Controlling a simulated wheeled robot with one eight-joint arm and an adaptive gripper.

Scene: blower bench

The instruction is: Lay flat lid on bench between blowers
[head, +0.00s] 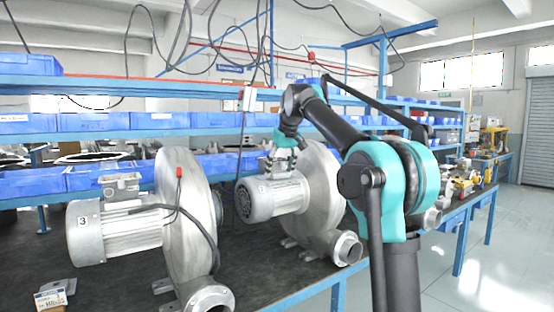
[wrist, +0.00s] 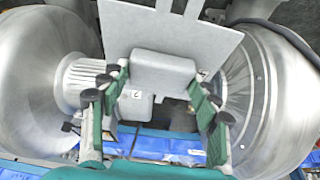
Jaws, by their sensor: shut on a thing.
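My gripper (wrist: 163,78) has its green-and-black fingers on either side of a grey block on a flat grey plate, which I take to be the flat lid (wrist: 185,35). The plate reaches the top of the wrist view. In the head view my gripper (head: 284,158) is above the motor of the right blower (head: 322,195); the lid cannot be made out there. The left blower (head: 188,215) has a motor marked 3. Both blowers stand on the dark bench (head: 120,280). In the wrist view, round metal casings flank the gripper, and a box marked 2 is below the lid.
Blue bins (head: 95,178) line the shelves behind the blowers. A small grey bracket with a label (head: 52,296) lies at the front left of the bench. Bare bench shows between the two blowers. A black cable (head: 205,235) hangs over the left blower.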

